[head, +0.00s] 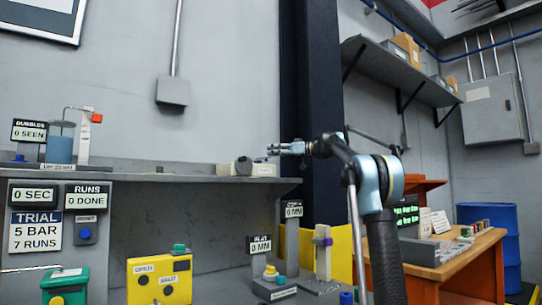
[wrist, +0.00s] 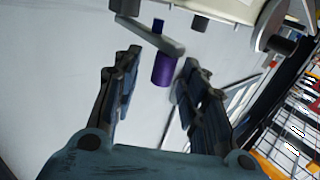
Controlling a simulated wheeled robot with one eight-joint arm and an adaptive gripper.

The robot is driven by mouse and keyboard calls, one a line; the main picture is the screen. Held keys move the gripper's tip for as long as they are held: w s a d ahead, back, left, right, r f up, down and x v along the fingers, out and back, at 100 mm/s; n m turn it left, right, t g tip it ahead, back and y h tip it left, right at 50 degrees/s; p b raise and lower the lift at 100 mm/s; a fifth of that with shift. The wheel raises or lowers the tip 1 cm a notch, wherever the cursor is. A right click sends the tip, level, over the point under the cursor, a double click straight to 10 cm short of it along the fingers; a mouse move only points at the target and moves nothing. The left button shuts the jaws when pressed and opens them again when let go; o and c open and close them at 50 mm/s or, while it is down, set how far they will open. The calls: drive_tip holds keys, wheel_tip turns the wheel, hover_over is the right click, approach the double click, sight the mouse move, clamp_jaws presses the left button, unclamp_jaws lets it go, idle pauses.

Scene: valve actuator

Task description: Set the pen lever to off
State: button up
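My gripper (wrist: 158,62) is open, its two dark fingers spread apart. In the wrist view, a grey lever bar (wrist: 148,36) slants across beyond the fingertips, with a purple cylindrical grip (wrist: 163,68) at its lower right end. The purple grip shows between the fingers, nearer the right one; I cannot tell whether it touches. A small blue piece (wrist: 158,25) stands behind the bar. No label naming the pen lever is readable. In the head view, my gripper (head: 271,150) is above the right part of the shelf, over a cream block (head: 262,170) with a grey knob.
The grey shelf (head: 140,177) carries a beaker of blue liquid (head: 59,146) at left. Below are a yellow box (head: 158,278), a green box (head: 66,287), and a post with a purple clamp (head: 322,241). A wooden desk (head: 470,255) and blue barrel (head: 505,240) stand right.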

drive_tip(key=s+d, duration=0.1)
drive_tip(key=d, duration=0.9)
drive_tip(key=shift+s, duration=0.35)
